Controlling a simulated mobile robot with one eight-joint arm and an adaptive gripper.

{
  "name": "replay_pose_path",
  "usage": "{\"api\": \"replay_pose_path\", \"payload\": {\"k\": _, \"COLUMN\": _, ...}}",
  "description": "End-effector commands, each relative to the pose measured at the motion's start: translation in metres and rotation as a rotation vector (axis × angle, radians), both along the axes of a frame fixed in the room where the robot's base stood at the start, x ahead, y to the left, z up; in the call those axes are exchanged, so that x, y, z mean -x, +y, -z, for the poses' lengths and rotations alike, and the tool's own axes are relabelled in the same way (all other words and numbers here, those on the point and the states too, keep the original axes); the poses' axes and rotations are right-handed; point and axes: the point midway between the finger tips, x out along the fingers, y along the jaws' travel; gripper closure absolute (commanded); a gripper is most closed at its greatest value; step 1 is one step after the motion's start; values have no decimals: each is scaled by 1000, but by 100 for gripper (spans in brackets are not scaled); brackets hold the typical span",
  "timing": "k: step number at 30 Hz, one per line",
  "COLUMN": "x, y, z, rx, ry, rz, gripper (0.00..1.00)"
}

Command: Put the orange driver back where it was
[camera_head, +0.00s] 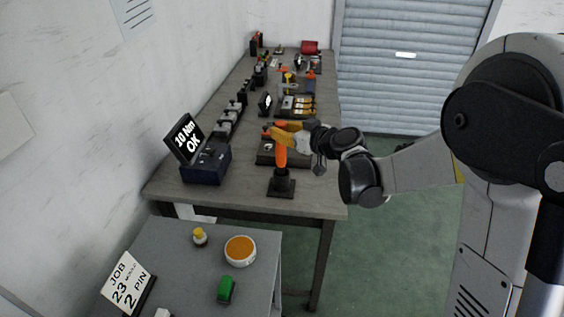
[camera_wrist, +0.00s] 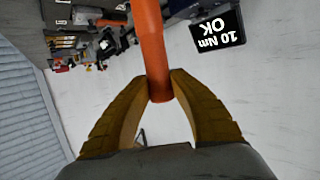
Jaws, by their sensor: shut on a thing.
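The orange driver (camera_head: 281,152) stands upright above the front part of the long bench. My gripper (camera_head: 285,135) comes from the right, and its yellow-brown fingers are shut on the driver's upper part. In the wrist view the fingers (camera_wrist: 161,84) close around the orange body (camera_wrist: 151,45). A black stand (camera_head: 281,187) with a square base is directly below the driver. The driver's lower end meets the stand's top in the picture; I cannot tell whether it is seated in it or just above.
A dark blue box (camera_head: 206,164) with a screen (camera_head: 186,138) reading "10 Nm OK" stands left of the stand. Several tools and trays fill the bench (camera_head: 240,198) behind. A lower grey table (camera_head: 205,275) in front holds an orange-topped round tub (camera_head: 240,250) and a green block (camera_head: 226,289).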

Motion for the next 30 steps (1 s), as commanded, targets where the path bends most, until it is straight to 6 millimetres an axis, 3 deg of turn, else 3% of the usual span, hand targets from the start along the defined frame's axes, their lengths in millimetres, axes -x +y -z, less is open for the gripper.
{"api": "replay_pose_path", "payload": {"k": 1, "x": 0, "y": 0, "z": 15, "rx": -1, "ry": 0, "rz": 1, "gripper": 100}}
{"api": "replay_pose_path", "payload": {"k": 12, "x": 0, "y": -1, "z": 61, "rx": -1, "ry": 0, "rz": 1, "gripper": 100}}
{"api": "replay_pose_path", "payload": {"k": 24, "x": 0, "y": -1, "z": 67, "rx": -1, "ry": 0, "rz": 1, "gripper": 100}}
{"api": "replay_pose_path", "payload": {"k": 25, "x": 0, "y": -1, "z": 66, "rx": 0, "ry": 0, "rz": 1, "gripper": 69}}
{"api": "replay_pose_path", "payload": {"k": 26, "x": 0, "y": -1, "z": 66, "rx": 0, "ry": 0, "rz": 1, "gripper": 59}}
{"api": "replay_pose_path", "payload": {"k": 30, "x": 0, "y": -1, "z": 66, "rx": 0, "ry": 0, "rz": 1, "gripper": 56}}
